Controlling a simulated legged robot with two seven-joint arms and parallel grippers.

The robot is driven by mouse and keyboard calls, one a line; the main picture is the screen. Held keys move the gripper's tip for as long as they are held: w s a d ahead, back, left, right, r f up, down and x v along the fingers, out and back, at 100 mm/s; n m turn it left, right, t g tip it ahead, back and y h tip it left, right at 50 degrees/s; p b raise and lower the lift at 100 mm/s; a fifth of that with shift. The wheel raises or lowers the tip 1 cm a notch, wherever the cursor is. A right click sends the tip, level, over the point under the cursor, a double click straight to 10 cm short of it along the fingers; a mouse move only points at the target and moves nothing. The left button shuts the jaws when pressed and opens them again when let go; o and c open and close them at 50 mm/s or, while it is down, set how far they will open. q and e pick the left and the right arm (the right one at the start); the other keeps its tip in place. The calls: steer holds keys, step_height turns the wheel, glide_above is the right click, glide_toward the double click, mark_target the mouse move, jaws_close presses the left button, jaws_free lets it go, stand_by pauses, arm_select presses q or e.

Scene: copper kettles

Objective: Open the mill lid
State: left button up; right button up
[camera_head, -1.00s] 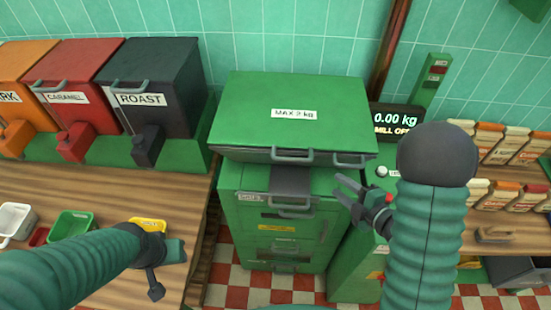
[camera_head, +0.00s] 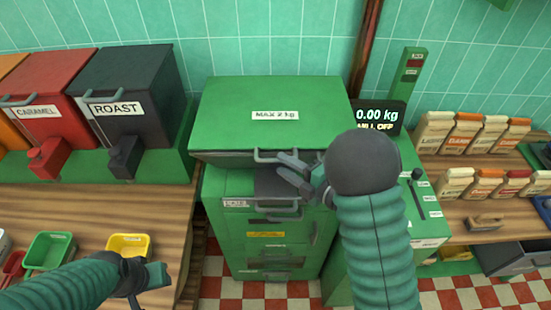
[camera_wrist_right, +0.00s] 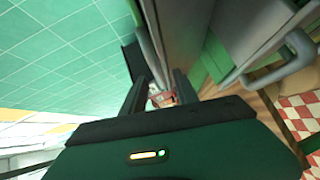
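The mill (camera_head: 225,225) is a green cabinet. Its lid (camera_head: 310,100), labelled MAX 2 kg, is closed. A grey handle (camera_head: 262,158) sticks out from the lid's front edge; its right part is hidden by my gripper. My right gripper (camera_head: 287,171) is at the lid's front edge, its fingers apart. In the right wrist view the fingers (camera_wrist_right: 158,95) are also spread, and a grey bar (camera_wrist_right: 148,40) runs close to them; I cannot tell whether it lies between them. My left gripper (camera_head: 150,277) is over the left counter, its finger state unclear.
A lower grey handle (camera_head: 280,215) sits on the cabinet front. A display (camera_head: 378,117) reads 0.00 kg, MILL OFF. Roast (camera_head: 130,90) and caramel (camera_head: 45,95) bins stand left. A yellow tray (camera_head: 130,243) is near my left gripper. Bags (camera_head: 470,130) stand on the right.

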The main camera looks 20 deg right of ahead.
mark_target(276, 162)
steer(key=x, duration=0.4)
steer(key=shift+w+d, duration=0.1)
steer(key=shift+d, duration=0.1)
jaws_close()
steer(key=shift+a+f, duration=0.1)
stand_by(1.1)
